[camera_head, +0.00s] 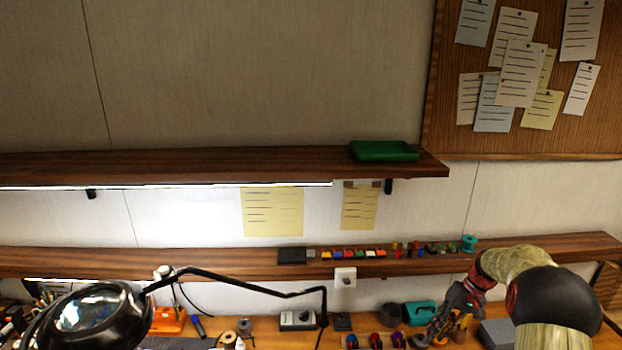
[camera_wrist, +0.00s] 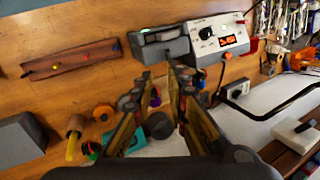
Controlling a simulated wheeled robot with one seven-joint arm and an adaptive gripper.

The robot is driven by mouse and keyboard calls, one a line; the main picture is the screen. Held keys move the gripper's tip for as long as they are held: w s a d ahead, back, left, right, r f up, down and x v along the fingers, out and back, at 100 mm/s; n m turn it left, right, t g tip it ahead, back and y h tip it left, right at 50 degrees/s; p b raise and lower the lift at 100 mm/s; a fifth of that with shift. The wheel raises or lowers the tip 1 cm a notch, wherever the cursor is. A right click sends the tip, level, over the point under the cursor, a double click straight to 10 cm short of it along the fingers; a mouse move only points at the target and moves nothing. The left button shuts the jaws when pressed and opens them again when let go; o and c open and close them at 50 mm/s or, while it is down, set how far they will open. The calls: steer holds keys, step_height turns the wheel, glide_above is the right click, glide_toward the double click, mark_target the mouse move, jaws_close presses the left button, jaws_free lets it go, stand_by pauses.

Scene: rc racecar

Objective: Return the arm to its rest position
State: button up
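My arm (camera_head: 555,300) reaches in from the lower right of the head view, bent over the workbench. My gripper (camera_head: 436,328) hangs fingers-down over the right part of the bench. In the wrist view my gripper (camera_wrist: 157,88) shows its two fingers apart, with nothing held between them. Behind and between the fingers, a teal case (camera_wrist: 137,140) and a dark round container (camera_wrist: 159,125) show; I see no contact with them. The fingertips are small and dark in the head view.
The teal case (camera_head: 420,313) stands close to my gripper. A lower shelf (camera_head: 200,263) with small parts runs behind, and an upper shelf (camera_head: 200,165) carries a green box (camera_head: 384,151). A magnifier lamp (camera_head: 95,315) stands at left. A grey box (camera_head: 497,333) is under my arm.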

steer(key=s+a+r+t+h+b, duration=0.1)
steer(key=s+a+b, duration=0.4)
steer(key=s, duration=0.6)
steer(key=s+a+r+n+t+h+b, duration=0.1)
steer(key=s+a+r+t+h+b, duration=0.1)
steer(key=s+a+b, duration=0.4)
steer(key=s+a+r+t+h+b, duration=0.1)
steer(key=s+a+r+t+b, duration=0.1)
steer(key=s+a+b, duration=0.4)
steer(key=s+a+r, duration=0.1)
steer(key=s+a, duration=0.4)
steer(key=s, duration=0.6)
steer(key=shift+r+n+t+h, duration=0.15)
steer(key=shift+n+t+h, duration=0.15)
steer(key=shift+a, duration=0.2)
